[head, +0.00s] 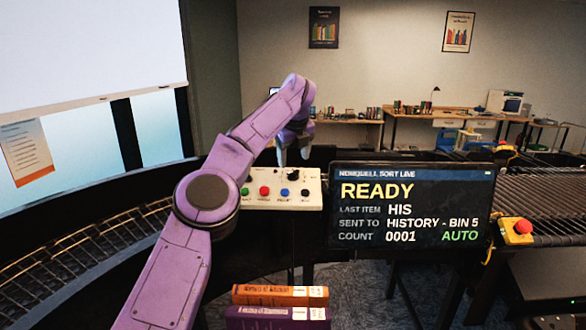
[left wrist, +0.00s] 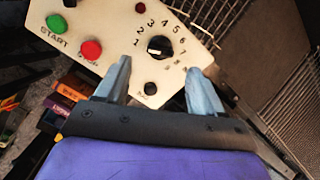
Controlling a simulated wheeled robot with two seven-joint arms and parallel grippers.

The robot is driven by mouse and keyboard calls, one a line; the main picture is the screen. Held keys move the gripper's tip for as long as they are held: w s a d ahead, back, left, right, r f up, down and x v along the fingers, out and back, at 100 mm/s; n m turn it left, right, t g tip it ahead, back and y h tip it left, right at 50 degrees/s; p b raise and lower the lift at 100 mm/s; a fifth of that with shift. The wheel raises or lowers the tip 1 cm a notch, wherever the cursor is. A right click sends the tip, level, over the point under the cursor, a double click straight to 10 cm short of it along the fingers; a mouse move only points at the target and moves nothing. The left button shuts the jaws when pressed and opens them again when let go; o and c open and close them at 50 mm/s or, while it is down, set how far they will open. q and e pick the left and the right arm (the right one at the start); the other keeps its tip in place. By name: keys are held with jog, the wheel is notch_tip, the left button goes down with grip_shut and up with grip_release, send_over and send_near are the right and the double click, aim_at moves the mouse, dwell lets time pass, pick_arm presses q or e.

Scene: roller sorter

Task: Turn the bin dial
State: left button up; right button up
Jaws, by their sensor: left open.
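The bin dial is a black round knob with a white mark, on a pale control panel (head: 312,199). In the left wrist view the dial (left wrist: 159,46) sits amid printed numbers, 1 at lower left and 7 at right; which one it points at is too small to tell. My left gripper (head: 293,152) is open and empty, just above the panel in the head view. In the left wrist view its two blue-grey fingers (left wrist: 158,68) show either side of the dial's lower side, and I see no contact. My right gripper is not in view.
The panel has a green START button (left wrist: 56,24), a red button (left wrist: 91,50) and a small black knob (left wrist: 151,88). A screen (head: 410,208) at right reads READY, HISTORY - BIN 5, AUTO. Books (head: 280,296) lie below; a roller conveyor (head: 545,190) runs at right.

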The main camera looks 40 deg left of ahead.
pick_arm(q)
jog(key=v, duration=0.5)
jog(key=shift+f, duration=0.1)
